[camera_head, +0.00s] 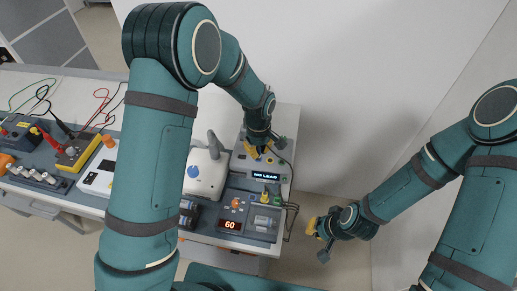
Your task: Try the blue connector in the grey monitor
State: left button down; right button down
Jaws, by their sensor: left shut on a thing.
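The grey monitor (242,167) stands at the right end of the bench, with a lit display (265,175) reading "NO LEAD". My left gripper (252,152) has yellow fingertips and is low over the back part of the monitor. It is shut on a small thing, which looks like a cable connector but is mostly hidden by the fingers. I cannot make out its blue colour, or whether it touches a socket. A dark cable (291,171) runs down the monitor's right side. My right gripper (315,228) is off the bench at the right; its finger opening is too small to judge.
A panel with a red "60" readout (230,225) stands in front of the monitor. A white device (203,172) with a blue mark is to its left. Testers with red, black and green leads (75,150) fill the left bench. The floor (340,262) at right is clear.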

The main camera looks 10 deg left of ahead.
pick_arm(q)
jog(key=shift+f+b, duration=0.6)
jog(key=shift+f, duration=0.3)
dwell(0.7)
jog(key=c, duration=1)
grip_release()
jog(key=shift+r, duration=0.1)
notch_tip(320, 180, up, 12)
jog(key=shift+f, duration=0.1)
